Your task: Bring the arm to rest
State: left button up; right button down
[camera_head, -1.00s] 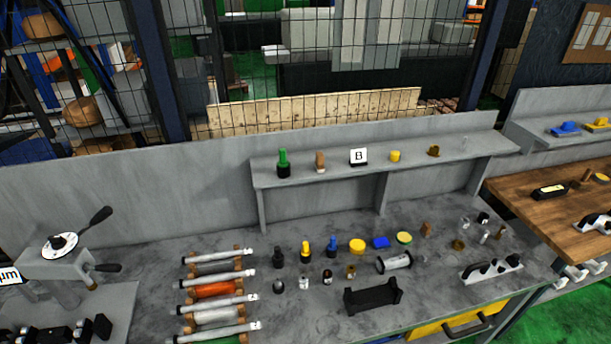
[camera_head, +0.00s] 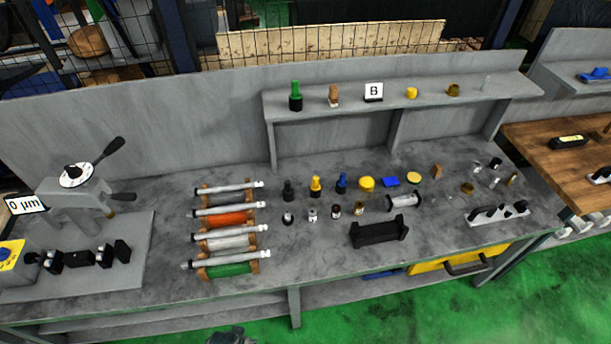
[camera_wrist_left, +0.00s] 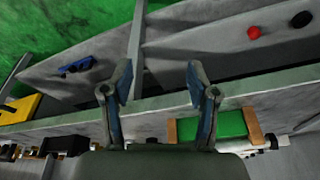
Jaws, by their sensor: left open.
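My left gripper (camera_wrist_left: 158,82) shows in the left wrist view with its two fingers apart and nothing between them. It is in front of the workbench's front edge (camera_wrist_left: 70,122). The green roller (camera_wrist_left: 222,124) in its wooden holder lies on the bench to the right of the fingers. In the head view a small dark part at the bottom edge may be my arm; its fingers cannot be made out there. My right gripper is in neither view.
The grey bench (camera_head: 330,262) holds rollers, bottles, a black cradle (camera_head: 378,232) and a lever device (camera_head: 80,195). A red ball (camera_wrist_left: 254,32) lies on the lower shelf. Green floor (camera_head: 470,315) is clear in front.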

pick_arm(q)
jog(key=s+f+g+b, duration=0.1)
jog(key=s+f+b, duration=0.15)
jog(key=f, duration=1.15)
jog(key=s+f+b, duration=0.1)
jog(key=s+f, duration=0.3)
jog(key=f, duration=1)
jog(key=s+a+f+g+b, duration=0.1)
jog(key=s+a+f+b, duration=0.1)
jog(key=s+f, duration=0.9)
jog(key=s+a, duration=0.1)
jog(key=s, duration=0.2)
jog(key=shift+s+a+f, duration=0.2)
jog(key=shift+s+f, duration=0.05)
jog(key=shift+f, duration=0.15)
